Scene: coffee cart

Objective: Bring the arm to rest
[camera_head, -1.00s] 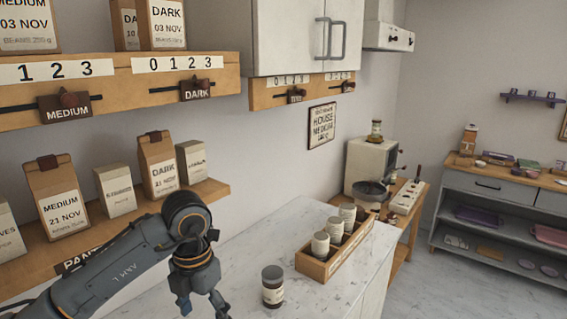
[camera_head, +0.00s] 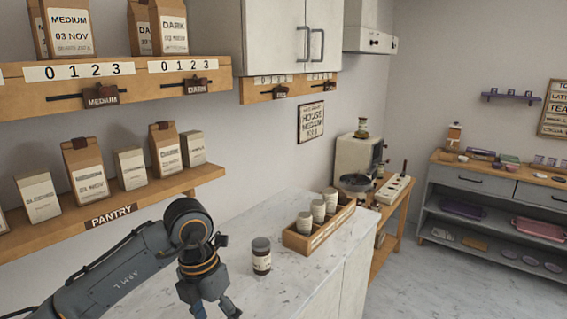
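My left arm (camera_head: 125,275) comes in from the lower left, bent at the elbow, with its wrist pointing down over the white marble counter (camera_head: 285,265). My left gripper (camera_head: 216,309) is at the bottom edge of the view. Its fingers are spread apart and nothing shows between them; the tips are partly cut off by the frame. A dark-lidded jar (camera_head: 261,256) with a pale label stands upright on the counter, to the right of the gripper and apart from it. My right gripper is not in view.
A wooden box (camera_head: 323,232) with three jars stands farther back on the counter. The pantry shelf (camera_head: 150,200) with bags and boxes runs along the left wall. Slider rails (camera_head: 130,82) hang above it. A coffee machine (camera_head: 358,160) and grey shelving (camera_head: 490,205) are beyond.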

